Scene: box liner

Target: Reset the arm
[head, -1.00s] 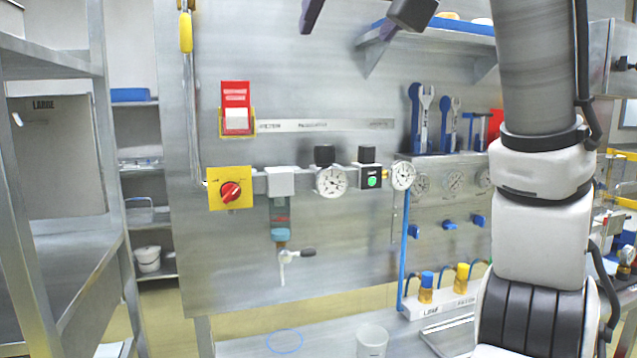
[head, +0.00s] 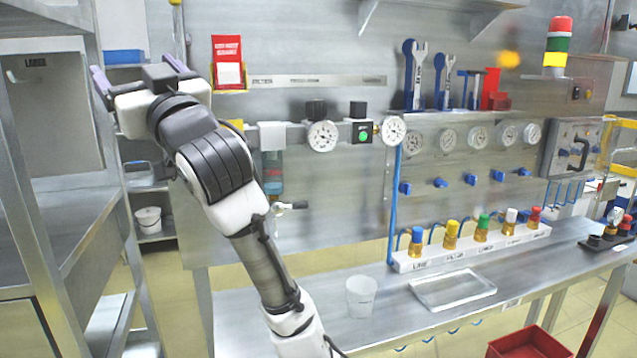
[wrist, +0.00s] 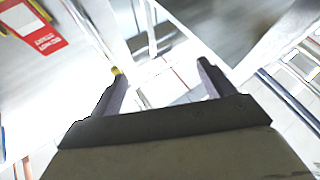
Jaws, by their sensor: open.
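My gripper (head: 138,78) is at the upper left in the head view, raised in front of the panel's left edge. Its two dark purple fingers are spread apart with nothing between them. The wrist view also shows my gripper (wrist: 160,78) open and empty, with the floor and metal furniture beyond it. My arm runs from there down to the bottom of the head view and hides part of the panel's left side.
A metal shelf rack (head: 50,200) stands close on the left. The steel bench (head: 320,325) holds a clear cup (head: 361,296), a clear tray (head: 452,290) and a row of coloured valves (head: 481,229). A red bin (head: 530,343) is below the bench.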

